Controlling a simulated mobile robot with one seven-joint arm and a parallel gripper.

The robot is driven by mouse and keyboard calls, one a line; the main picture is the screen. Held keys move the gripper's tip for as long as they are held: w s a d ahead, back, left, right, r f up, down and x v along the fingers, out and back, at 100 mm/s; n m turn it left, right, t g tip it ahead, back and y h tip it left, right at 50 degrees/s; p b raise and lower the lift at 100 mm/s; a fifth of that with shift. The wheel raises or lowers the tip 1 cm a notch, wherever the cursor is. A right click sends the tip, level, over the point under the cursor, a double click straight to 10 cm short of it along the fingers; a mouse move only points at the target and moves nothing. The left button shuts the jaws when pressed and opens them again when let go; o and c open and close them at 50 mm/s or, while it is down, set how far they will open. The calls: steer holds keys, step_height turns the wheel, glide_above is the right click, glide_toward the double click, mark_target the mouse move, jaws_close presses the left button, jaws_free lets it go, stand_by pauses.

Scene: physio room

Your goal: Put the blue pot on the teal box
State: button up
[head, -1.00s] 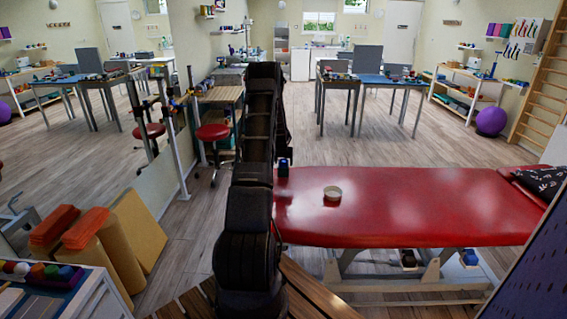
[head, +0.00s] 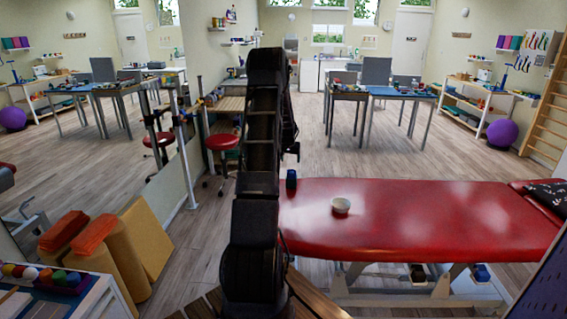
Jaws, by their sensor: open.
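A small dark blue pot (head: 291,179) stands upright at the far left corner of the red treatment couch (head: 430,225), just right of my arm. My gripper (head: 292,150) shows only in part as a dark end beside the black arm, above the pot in the picture. It is open and apart from the pot, with clear space between them. My arm hides what lies behind it. I cannot make out the teal box for certain; small greenish boxes (head: 460,97) show on the far right shelf.
Work tables (head: 385,92), a red stool (head: 222,143) and a purple ball (head: 502,133) stand beyond. The wooden floor behind the couch is open.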

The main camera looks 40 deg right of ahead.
steer(key=w+a+r+n, duration=0.2)
steer(key=w+a+r, duration=0.1)
steer(key=a+r, duration=1.3)
steer(key=s+a+r+n+t+y, duration=0.1)
steer(key=s+a+r, duration=0.1)
steer(key=a+r, duration=0.35)
steer(key=s+a+r+n, duration=0.1)
steer(key=s+a+r, duration=0.1)
steer(key=a, duration=0.6)
steer(key=s+a+r+n+t+y, duration=0.1)
steer(key=s+a+r, duration=0.15)
steer(key=a, duration=0.45)
steer(key=s+a+r+n, duration=0.1)
steer(key=s+a+n, duration=0.2)
steer(key=s+a, duration=1)
steer(key=s+a+r+n+y, duration=0.1)
steer(key=s+a+r+n, duration=0.1)
steer(key=s+a, duration=1.1)
steer(key=shift+s+r+n+y, duration=0.3)
steer(key=shift+s+n, duration=0.2)
steer(key=shift+s, duration=0.5)
